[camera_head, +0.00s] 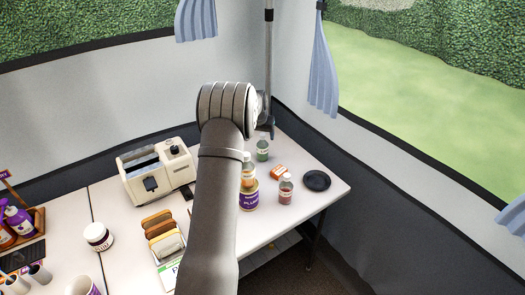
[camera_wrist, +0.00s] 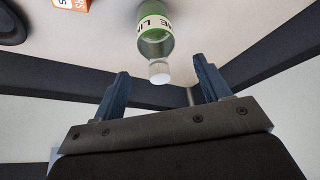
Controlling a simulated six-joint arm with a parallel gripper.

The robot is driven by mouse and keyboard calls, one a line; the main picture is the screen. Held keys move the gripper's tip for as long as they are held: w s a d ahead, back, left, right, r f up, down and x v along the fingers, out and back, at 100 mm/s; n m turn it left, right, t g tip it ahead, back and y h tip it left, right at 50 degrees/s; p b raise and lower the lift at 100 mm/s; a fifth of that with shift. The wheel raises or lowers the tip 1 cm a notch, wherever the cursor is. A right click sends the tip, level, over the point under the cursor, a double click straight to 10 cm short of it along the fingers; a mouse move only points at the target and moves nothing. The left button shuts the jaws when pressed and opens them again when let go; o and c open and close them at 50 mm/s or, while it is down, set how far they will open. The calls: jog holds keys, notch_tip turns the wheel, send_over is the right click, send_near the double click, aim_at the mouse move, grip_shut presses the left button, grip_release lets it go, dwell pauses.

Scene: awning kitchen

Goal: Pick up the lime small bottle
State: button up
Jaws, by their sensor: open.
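The lime small bottle (camera_head: 262,149) stands upright near the back corner of the white table, green with a pale cap. In the wrist view the lime bottle (camera_wrist: 155,32) is at the top centre, its white cap towards my gripper and its label partly readable. My gripper (camera_wrist: 160,78) is open, with its two blue fingers apart and nothing held between them. The bottle's cap shows near the gap between the fingertips. In the head view my arm hides much of the table's middle, and the fingers cannot be made out clearly.
A pink-red bottle (camera_head: 285,189), an orange box (camera_head: 279,172) and a black round dish (camera_head: 316,181) stand to the right. A purple-labelled jar (camera_head: 249,197) and an orange bottle (camera_head: 248,172) are beside my arm. A toaster (camera_head: 156,172) is left. Tent walls close in behind the table.

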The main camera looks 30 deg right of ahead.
aim_at(263, 139)
jog(key=shift+x, duration=2.7)
jog(key=shift+d+r, duration=0.1)
jog(key=shift+d, duration=0.05)
jog(key=c, duration=1.1)
jog(key=shift+o, duration=0.2)
jog(key=shift+r, duration=0.1)
